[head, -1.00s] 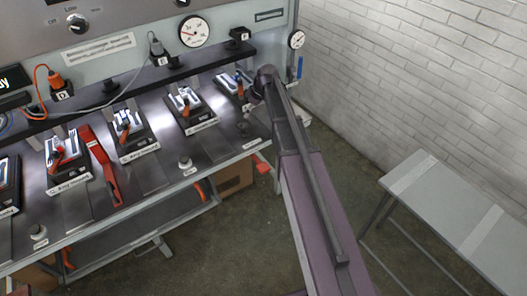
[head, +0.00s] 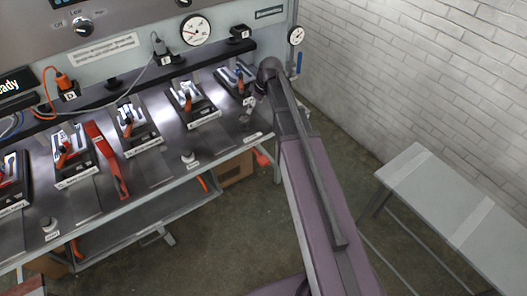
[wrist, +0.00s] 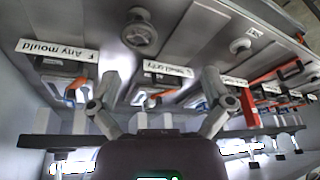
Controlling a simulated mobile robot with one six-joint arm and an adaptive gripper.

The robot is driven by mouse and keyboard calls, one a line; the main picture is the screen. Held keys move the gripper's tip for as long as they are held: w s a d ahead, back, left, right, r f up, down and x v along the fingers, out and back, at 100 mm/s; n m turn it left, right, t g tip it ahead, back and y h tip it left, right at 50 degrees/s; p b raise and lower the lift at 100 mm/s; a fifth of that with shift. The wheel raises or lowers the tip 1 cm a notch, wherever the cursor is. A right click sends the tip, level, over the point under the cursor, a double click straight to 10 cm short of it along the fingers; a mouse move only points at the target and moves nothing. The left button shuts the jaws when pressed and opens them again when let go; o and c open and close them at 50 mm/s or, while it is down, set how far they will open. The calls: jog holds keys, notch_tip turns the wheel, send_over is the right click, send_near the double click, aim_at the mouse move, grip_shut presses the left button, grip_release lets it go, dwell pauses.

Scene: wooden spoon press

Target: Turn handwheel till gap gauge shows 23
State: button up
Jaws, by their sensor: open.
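Two round dial gauges show in the head view: a larger one (head: 195,30) on the back panel and a smaller one (head: 296,35) near the panel's right edge. Their figures are too small to read, and I cannot tell which is the gap gauge. No handwheel can be made out for certain. In the wrist view a round metal knob (wrist: 139,33) sits on the bench top beyond my fingers, with a smaller knob (wrist: 240,46) to its right. My gripper (wrist: 160,84) is open and empty, its two fingers spread apart above the bench. In the head view my arm partly hides the bench's right end.
Several black mould stations with orange-handled clamps line the steel bench (head: 222,138). A red lever (head: 106,160) lies between two of them. A dark rail (head: 130,88) runs behind. A grey side table (head: 415,170) stands at right, with open floor between.

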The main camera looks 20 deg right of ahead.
jog(key=s+a+f+m+g+h, duration=0.1)
jog(key=s+m, duration=0.3)
jog(key=s, duration=0.6)
jog(key=s+a+f+m+h, duration=0.1)
jog(key=s+m, duration=0.3)
jog(key=s, duration=0.7)
jog(key=shift+a+m+g+h+b, duration=0.3)
jog(key=shift+a+g+h+b, duration=0.05)
jog(key=shift+g+h+b, duration=0.1)
jog(key=shift+s, duration=0.15)
jog(key=shift+s, duration=0.35)
